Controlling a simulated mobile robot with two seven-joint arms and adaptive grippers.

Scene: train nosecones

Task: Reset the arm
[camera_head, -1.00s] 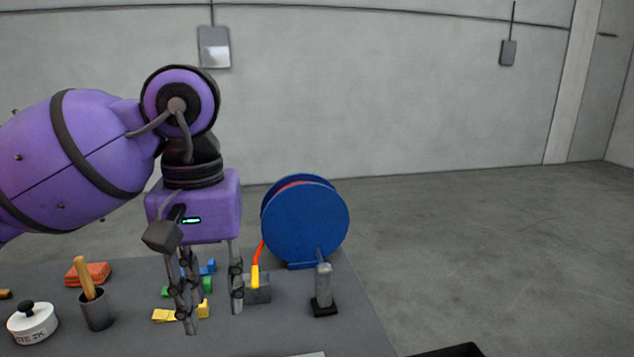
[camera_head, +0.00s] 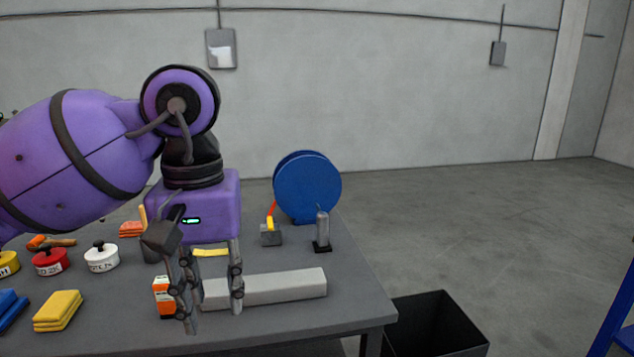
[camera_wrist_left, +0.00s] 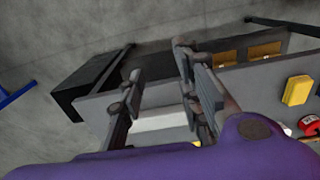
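My left arm comes in from the left with its purple wrist upright. My left gripper (camera_head: 212,312) hangs fingers down in front of the grey table (camera_head: 270,345), as the head view sees it. Its fingers are spread apart with nothing held between them. A long pale grey block (camera_head: 285,287) shows behind and between the fingers. In the left wrist view the left gripper (camera_wrist_left: 158,62) is also open and empty, with the block (camera_wrist_left: 160,124) beyond it. How high the fingers are above the table I cannot tell. My right gripper is not in view.
The table holds an orange-and-white box (camera_head: 162,299), yellow pads (camera_head: 58,311), a white lidded pot (camera_head: 101,258), a red pot (camera_head: 49,262), a blue reel (camera_head: 307,188) and a small grey post (camera_head: 322,230). A black bin (camera_head: 437,325) stands right of the table.

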